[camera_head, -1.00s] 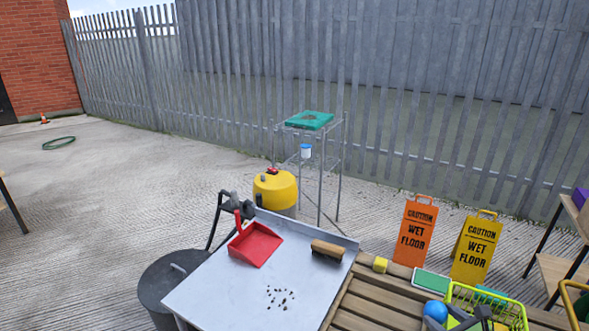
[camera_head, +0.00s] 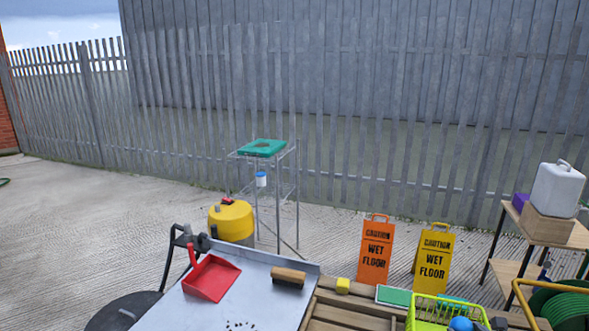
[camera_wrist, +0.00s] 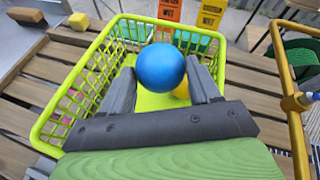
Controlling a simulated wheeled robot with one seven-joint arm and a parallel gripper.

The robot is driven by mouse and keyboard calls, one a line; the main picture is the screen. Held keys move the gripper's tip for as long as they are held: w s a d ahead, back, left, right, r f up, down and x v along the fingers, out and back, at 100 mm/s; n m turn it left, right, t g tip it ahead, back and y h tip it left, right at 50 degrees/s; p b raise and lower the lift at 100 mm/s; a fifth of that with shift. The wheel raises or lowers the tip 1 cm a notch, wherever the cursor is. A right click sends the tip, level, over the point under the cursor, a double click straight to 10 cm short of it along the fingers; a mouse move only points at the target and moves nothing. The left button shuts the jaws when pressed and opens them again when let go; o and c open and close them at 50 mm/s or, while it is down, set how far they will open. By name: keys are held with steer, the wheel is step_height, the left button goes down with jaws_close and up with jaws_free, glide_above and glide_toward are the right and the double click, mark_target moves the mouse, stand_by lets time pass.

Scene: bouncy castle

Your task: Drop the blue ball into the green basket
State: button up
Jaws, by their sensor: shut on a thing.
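The blue ball (camera_wrist: 161,67) is held between the grey fingers of my gripper (camera_wrist: 162,80) in the wrist view. The ball also shows at the bottom edge of the head view (camera_head: 460,324), with part of my gripper (camera_head: 482,325) beside it. The lime-green mesh basket (camera_wrist: 78,74) lies around and beneath the ball in the wrist view. The ball is over the basket's opening; its exact height above the floor of the basket I cannot tell. In the head view the basket (camera_head: 428,296) is cut off at the bottom.
A slatted wooden bench (camera_head: 345,312) carries the basket, with a yellow block (camera_head: 343,286) and a green pad (camera_head: 393,296) nearby. Two wet floor signs (camera_head: 376,252) stand behind. A yellow-framed hose reel (camera_head: 565,305) is close to the basket's right. A metal table with a red dustpan (camera_head: 211,278) is left.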

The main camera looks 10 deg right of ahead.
steer(key=shift+f, duration=0.55)
steer(key=shift+r, duration=0.15)
steer(key=o, duration=1.1)
steer(key=p+v, duration=0.1)
steer(key=v, duration=1.4)
steer(key=shift+s, duration=0.35)
steer(key=shift+a+r, duration=0.1)
steer(key=shift+r, duration=0.05)
